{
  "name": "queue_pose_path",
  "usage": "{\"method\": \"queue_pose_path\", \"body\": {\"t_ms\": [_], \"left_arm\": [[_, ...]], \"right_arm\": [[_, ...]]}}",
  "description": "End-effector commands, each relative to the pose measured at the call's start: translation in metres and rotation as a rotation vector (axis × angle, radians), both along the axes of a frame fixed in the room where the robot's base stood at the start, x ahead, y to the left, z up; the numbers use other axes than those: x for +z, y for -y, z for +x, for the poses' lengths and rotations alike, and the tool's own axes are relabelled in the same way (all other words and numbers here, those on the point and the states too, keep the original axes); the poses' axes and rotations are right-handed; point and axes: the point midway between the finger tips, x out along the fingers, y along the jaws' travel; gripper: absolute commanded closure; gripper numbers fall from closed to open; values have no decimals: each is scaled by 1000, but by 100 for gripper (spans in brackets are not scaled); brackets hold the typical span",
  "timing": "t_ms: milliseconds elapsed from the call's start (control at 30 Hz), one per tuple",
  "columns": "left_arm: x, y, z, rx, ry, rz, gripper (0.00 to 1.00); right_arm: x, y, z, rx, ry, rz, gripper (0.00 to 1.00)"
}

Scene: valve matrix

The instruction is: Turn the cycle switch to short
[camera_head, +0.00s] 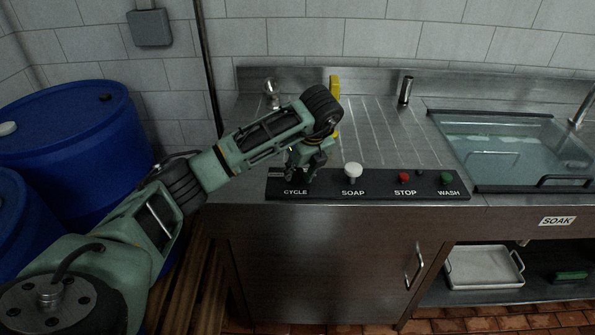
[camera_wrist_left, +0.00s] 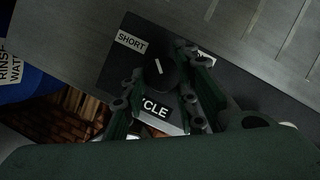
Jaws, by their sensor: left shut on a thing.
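The cycle switch (camera_wrist_left: 158,70) is a black round knob with a white pointer line, seen in the left wrist view. Its line points roughly up in that picture, between the SHORT label (camera_wrist_left: 130,40) and a second label on the right, mostly hidden by a finger. The CYCLE label (camera_head: 295,192) shows at the left end of the black control panel (camera_head: 328,190). My left gripper (camera_head: 305,175) is over this end, pointing down. In the left wrist view its two fingers (camera_wrist_left: 160,88) are on either side of the knob, shut on it. My right gripper is not in view.
A white SOAP knob (camera_head: 353,171), a red STOP button (camera_head: 404,177) and a green WASH button (camera_head: 447,178) stand to the right on the panel. A water-filled sink (camera_head: 520,150) lies further right. Blue barrels (camera_head: 75,140) stand at the left.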

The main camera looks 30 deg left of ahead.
Motion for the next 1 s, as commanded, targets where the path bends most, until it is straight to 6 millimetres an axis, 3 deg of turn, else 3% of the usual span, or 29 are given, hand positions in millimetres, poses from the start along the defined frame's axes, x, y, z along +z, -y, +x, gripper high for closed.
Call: {"method": "queue_pose_path", "body": {"t_ms": [433,467,567,1000], "left_arm": [[1,-6,-2,22,-4,11,99],[1,-6,-2,22,-4,11,70],[0,-6,-2,21,-3,10,61],[0,-3,-1,14,-3,6,60]], "right_arm": [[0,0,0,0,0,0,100],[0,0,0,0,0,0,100],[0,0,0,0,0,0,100],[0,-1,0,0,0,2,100]]}}
